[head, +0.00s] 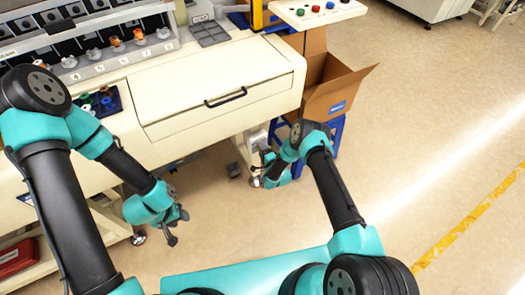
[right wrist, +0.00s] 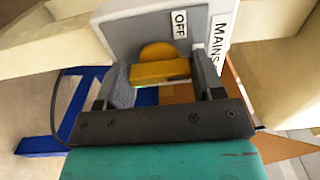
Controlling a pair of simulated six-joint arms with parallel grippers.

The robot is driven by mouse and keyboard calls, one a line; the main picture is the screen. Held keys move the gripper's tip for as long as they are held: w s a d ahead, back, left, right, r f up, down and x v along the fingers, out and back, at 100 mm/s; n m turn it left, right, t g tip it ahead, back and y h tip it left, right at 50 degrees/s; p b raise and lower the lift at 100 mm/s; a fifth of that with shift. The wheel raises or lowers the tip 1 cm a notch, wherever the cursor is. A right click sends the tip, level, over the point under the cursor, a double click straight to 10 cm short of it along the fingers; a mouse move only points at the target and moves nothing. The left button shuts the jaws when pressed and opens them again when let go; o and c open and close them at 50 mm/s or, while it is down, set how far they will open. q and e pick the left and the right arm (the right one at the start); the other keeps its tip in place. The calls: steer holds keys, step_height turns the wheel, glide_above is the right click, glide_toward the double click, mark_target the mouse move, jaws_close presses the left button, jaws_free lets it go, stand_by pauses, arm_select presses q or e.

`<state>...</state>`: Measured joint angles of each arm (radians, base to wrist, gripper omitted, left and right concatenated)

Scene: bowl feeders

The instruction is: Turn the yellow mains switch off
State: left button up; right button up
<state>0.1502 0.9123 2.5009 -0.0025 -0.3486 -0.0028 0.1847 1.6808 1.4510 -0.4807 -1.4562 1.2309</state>
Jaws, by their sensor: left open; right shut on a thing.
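The yellow mains switch (right wrist: 160,71) shows in the right wrist view as a round knob with a raised bar. It sits on a grey plate (right wrist: 125,38) with an OFF label (right wrist: 180,24) to its upper right and a MAINS label (right wrist: 218,40) further right. My right gripper (right wrist: 163,80) has its two fingers on either side of the bar, shut on it. The bar lies nearly level in that picture. In the head view my right gripper (head: 259,169) is low beside the machine's leg, and the switch cannot be made out. My left gripper (head: 178,226) is open and empty above the floor.
An open cardboard box (head: 335,92) sits on a blue stool (head: 337,135) close to my right wrist. A red case (head: 18,257) is at lower left.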

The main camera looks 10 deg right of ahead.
steer(key=shift+n, duration=8.9)
steer(key=o, duration=0.9)
steer(key=v, duration=1.7)
steer(key=shift+s, duration=0.2)
